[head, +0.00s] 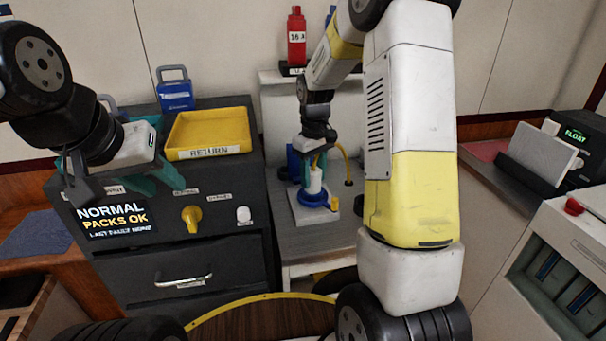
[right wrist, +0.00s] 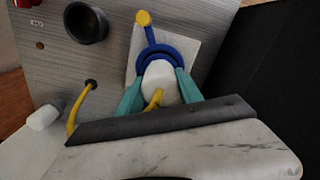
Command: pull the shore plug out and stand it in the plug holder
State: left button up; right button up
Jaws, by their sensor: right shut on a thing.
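The shore plug (right wrist: 160,82) is a white body with a yellow cable. It stands upright at the blue ring of the socket (right wrist: 139,53), on a pale plate; it also shows in the head view (head: 315,183). I cannot tell how deep it sits. My right gripper (right wrist: 158,88) has its teal fingers on both sides of the plug, shut on it. A dark round cup (right wrist: 86,22), apparently the plug holder, stands on the grey top beside the socket. My left gripper (head: 125,178) is open and empty above the dark cabinet at the left.
The yellow cable (right wrist: 77,108) loops into a hole in the grey top. A yellow RETURN tray (head: 209,133), a blue padlock-shaped item (head: 175,94) and a yellow knob (head: 191,217) are on the dark cabinet. A red bottle-like item (head: 296,38) stands behind. My right arm hides part of the bench.

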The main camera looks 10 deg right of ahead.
jog(key=shift+c, duration=1.3)
jog(key=shift+r, duration=2.25)
